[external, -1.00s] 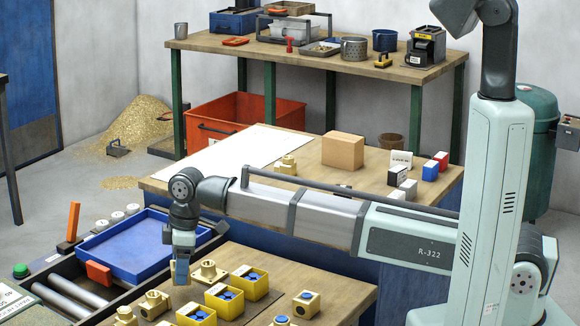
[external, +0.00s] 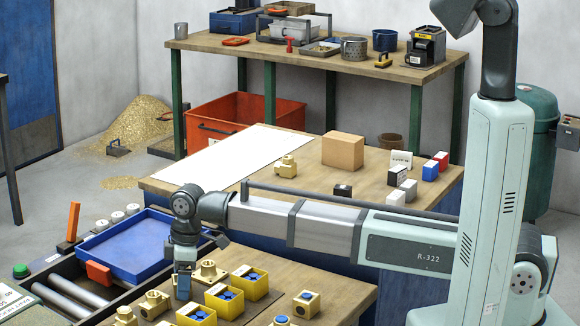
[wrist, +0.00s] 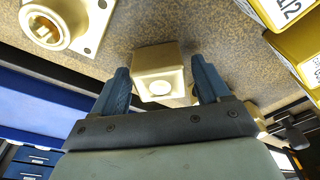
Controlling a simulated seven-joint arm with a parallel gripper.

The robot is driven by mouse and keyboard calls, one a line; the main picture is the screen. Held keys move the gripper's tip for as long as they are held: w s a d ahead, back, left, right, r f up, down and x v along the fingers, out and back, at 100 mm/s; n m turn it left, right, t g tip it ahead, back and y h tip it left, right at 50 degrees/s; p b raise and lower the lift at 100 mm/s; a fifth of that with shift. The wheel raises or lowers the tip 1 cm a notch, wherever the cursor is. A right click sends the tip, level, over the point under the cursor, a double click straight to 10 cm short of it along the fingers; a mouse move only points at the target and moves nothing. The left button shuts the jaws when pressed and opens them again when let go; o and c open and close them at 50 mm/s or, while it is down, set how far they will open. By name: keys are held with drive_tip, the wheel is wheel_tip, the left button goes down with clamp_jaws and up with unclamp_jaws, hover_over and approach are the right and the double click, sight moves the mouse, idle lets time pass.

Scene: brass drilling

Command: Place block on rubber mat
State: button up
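A brass-coloured block (wrist: 157,72) with a round hole in its near face sits on the bench, between my fingertips in the wrist view. My gripper (wrist: 165,78) is open, with one blue finger on each side of the block; I cannot tell whether either touches it. In the external view my gripper (external: 183,285) points down low over the front bench, and the block there is hidden behind it. A pale flat sheet (external: 222,158) lies on the back bench; I cannot tell whether it is the rubber mat.
A flanged brass fitting (external: 208,271) stands close beside my gripper. Yellow bins (external: 224,301) with blue contents are to its right, and brass pieces (external: 154,303) to its left. A blue tray (external: 130,247) lies behind left. A cardboard-coloured box (external: 342,151) stands on the back bench.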

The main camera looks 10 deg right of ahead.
drive_tip(key=shift+o, duration=0.5)
drive_tip(key=shift+r, duration=0.1)
wheel_tip(320, 180, up, 12)
drive_tip(key=d, duration=0.1)
drive_tip(key=shift+d, duration=0.4)
